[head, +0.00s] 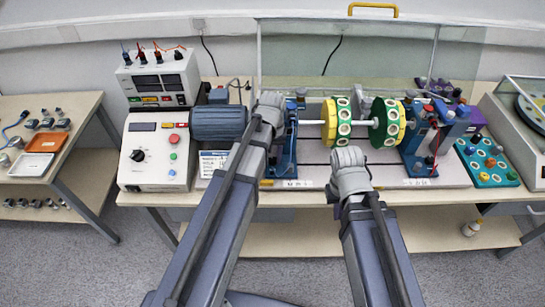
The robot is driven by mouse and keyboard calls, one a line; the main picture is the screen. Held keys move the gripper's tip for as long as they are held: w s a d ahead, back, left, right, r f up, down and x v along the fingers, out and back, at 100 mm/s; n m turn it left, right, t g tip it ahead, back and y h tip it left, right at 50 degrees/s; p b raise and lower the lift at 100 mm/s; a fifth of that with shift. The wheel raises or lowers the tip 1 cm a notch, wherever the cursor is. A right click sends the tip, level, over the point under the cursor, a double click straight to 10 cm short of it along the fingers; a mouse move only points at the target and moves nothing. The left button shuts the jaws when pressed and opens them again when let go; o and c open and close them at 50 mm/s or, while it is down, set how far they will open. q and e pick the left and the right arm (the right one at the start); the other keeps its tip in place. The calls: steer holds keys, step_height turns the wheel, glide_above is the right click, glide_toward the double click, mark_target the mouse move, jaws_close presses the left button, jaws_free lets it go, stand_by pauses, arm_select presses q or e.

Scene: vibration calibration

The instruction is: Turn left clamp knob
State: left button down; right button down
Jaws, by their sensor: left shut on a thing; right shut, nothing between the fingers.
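The left blue bearing support (292,140) stands on the rig's base plate, to the right of the motor. My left gripper (270,102) is at the upper left side of this support, shut on what looks like the left clamp knob. The fingers and wrist hide the knob, so its angle cannot be told. My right gripper (347,156) is shut and empty, in front of the rotor and above the front part of the base plate.
A shaft carries green and yellow rotor discs (388,122) to the right blue support (420,145). A clear guard (385,55) stands behind. A blue-grey motor (218,122) and a control box (155,165) are left. A teal tray (497,180) is right.

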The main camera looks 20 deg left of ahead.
mark_target(273, 160)
stand_by(0.3)
arm_select(q)
steer(key=shift+c, duration=2.4)
jaws_free()
step_height(273, 160, up, 8)
steer(key=p, duration=0.8)
steer(key=shift+f, duration=0.1)
